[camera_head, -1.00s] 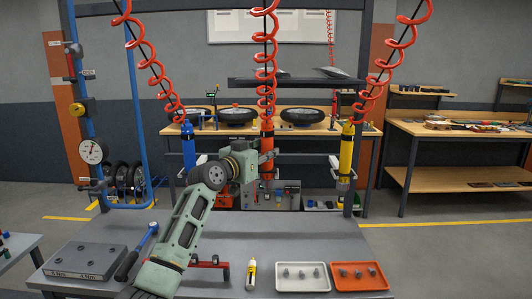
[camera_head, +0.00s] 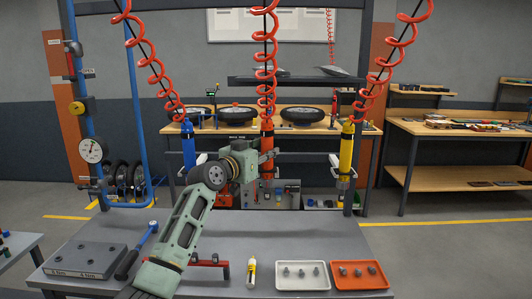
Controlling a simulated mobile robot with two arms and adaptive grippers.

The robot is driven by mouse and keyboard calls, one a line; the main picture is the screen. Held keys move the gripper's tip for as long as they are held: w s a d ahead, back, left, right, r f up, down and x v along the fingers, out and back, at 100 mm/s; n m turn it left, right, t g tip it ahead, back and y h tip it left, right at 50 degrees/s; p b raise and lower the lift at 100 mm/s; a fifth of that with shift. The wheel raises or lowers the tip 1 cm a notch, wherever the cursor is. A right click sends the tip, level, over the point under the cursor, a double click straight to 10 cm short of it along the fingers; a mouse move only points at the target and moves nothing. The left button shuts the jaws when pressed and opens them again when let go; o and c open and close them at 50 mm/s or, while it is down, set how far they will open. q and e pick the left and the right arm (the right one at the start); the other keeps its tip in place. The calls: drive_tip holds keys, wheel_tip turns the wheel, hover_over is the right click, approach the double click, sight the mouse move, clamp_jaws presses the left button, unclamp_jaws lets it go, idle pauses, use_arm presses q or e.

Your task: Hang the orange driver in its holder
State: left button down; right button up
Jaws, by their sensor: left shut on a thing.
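The orange driver (camera_head: 267,127) hangs upright from a red coiled hose in the middle of the head view. My left gripper (camera_head: 265,157) reaches it from the left and is shut on its body, below the orange top. The fingers hide part of the driver. A blue driver (camera_head: 188,147) hangs to the left, by a white bracket. A yellow driver (camera_head: 346,150) hangs to the right, by another white bracket (camera_head: 334,160). The orange driver's own holder is hard to make out behind my gripper. My right gripper is not in view.
The grey table (camera_head: 300,238) in front holds a torque wrench (camera_head: 137,250), a red stand (camera_head: 208,263), a yellow-and-white marker-like tool (camera_head: 251,272), a white tray (camera_head: 302,286) and an orange tray (camera_head: 361,285) with small parts.

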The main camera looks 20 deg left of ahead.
use_arm(q)
drive_tip(key=shift+f, duration=0.1)
idle(0.6)
drive_tip(key=c, duration=1.3)
unclamp_jaws()
drive_tip(key=shift+f, duration=0.25)
drive_tip(key=v, duration=1.2)
drive_tip(key=shift+r, duration=0.2)
